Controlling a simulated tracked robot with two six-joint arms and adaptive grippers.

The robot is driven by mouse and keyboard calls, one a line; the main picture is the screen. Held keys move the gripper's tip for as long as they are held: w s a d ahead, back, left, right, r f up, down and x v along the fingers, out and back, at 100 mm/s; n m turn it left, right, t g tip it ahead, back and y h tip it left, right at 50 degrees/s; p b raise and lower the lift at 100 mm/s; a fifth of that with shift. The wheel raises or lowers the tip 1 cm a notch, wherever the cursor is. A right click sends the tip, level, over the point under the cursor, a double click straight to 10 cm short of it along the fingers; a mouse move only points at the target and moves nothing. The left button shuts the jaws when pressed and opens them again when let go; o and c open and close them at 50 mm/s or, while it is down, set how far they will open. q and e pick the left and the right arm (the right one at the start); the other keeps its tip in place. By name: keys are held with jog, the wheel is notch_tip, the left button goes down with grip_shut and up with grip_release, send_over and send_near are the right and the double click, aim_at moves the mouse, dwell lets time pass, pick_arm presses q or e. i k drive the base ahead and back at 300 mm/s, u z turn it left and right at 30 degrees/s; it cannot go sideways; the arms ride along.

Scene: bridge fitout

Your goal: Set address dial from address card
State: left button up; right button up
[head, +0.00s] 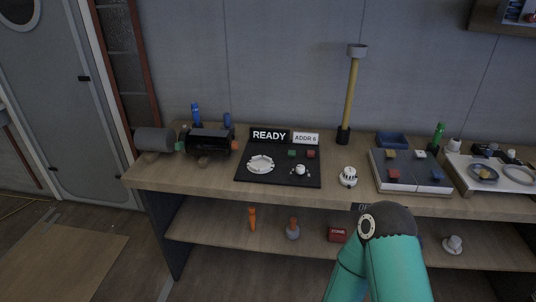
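The address card (306,138) reads what looks like "ADDR 6" and stands at the back right of a black panel (277,177) on the bench. A dark sign (269,135) reading "READY" stands to its left. On the panel are a white round base (261,164) and a small white knob-like part (300,170), perhaps the dial; its setting is too small to read. A white round device with dark slots (348,177) sits on the bench right of the panel. Neither of my grippers shows; only a teal arm section of mine is at the bottom right.
The wooden bench (216,178) also holds dark cylinders (209,140) at left. A yellow pole (351,95) stands behind the white device. A grey board with coloured blocks (410,173) and a white tray (493,178) are at right. The lower shelf (203,226) carries scattered items.

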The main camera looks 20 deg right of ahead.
aim_at(300, 169)
jog(key=u, duration=0.05)
jog(key=i, duration=1.2)
jog(key=z, duration=0.5)
